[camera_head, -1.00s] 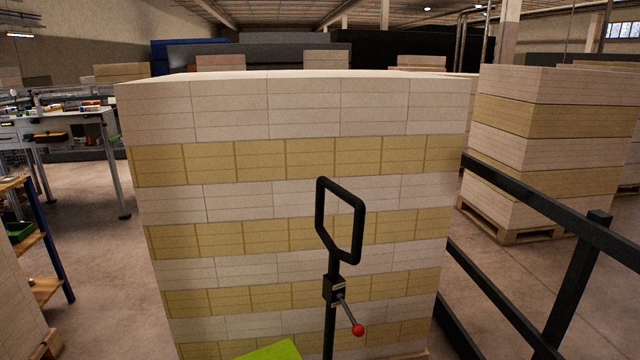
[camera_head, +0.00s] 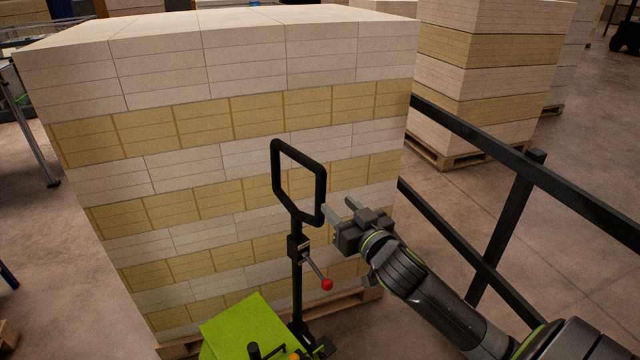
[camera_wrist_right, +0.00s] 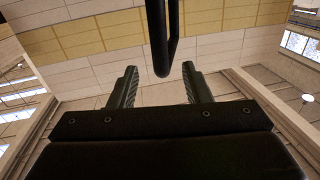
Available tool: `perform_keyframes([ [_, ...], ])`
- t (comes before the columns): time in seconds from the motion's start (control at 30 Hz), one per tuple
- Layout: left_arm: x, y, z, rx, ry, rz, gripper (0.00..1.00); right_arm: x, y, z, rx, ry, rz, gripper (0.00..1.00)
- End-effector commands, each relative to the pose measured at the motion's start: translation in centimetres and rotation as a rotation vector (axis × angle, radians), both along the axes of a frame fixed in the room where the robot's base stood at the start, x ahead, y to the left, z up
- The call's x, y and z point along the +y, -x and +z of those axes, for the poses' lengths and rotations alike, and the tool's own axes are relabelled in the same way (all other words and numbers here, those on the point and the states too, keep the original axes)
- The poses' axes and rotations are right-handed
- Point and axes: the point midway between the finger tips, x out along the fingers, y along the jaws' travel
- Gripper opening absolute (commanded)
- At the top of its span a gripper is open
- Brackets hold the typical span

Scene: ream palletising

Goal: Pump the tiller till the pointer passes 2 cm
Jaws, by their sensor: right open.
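The black tiller (camera_head: 297,250) stands upright in front of the stack, with a rectangular loop handle (camera_head: 322,190) on top and a small red-knobbed lever (camera_head: 327,284) on its stem. The green body of the pallet truck (camera_head: 248,328) is at its foot. My right gripper (camera_head: 338,207) is open and empty, just right of the loop handle. In the right wrist view the open fingers (camera_wrist_right: 157,88) point toward the handle's side bar (camera_wrist_right: 161,40), which is ahead of and between them; I see no contact. No pointer or scale can be made out. My left gripper is out of view.
A tall pallet stack of white and tan reams (camera_head: 220,120) fills the space behind the tiller. A black railing (camera_head: 505,220) runs along the right, close to my right arm. Another stack (camera_head: 485,80) stands beyond it.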

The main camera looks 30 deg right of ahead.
Motion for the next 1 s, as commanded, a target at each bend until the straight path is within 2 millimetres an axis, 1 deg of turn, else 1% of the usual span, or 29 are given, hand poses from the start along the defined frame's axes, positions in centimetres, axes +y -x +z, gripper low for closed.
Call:
perform_keyframes([
  [0.03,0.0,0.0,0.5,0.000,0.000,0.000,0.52,-0.1,-1.1,0.3,-0.001,-0.003,-0.001,0.44],
  [0.2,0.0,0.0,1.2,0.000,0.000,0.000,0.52,-0.3,-4.1,0.3,0.000,-0.002,-0.001,0.44],
  [0.4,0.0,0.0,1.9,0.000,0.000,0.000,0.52,-0.6,-7.1,0.2,0.000,-0.001,-0.001,0.44],
  [0.5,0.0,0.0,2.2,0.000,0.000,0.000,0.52,-0.7,-8.1,0.1,0.001,-0.002,-0.001,0.44],
  [0.7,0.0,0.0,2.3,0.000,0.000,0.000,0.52,-0.8,-9.2,0.0,0.001,0.000,0.000,0.44],
  [1.0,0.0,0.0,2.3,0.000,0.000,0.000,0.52,-0.8,-9.3,-0.1,0.001,0.000,0.000,0.44],
])
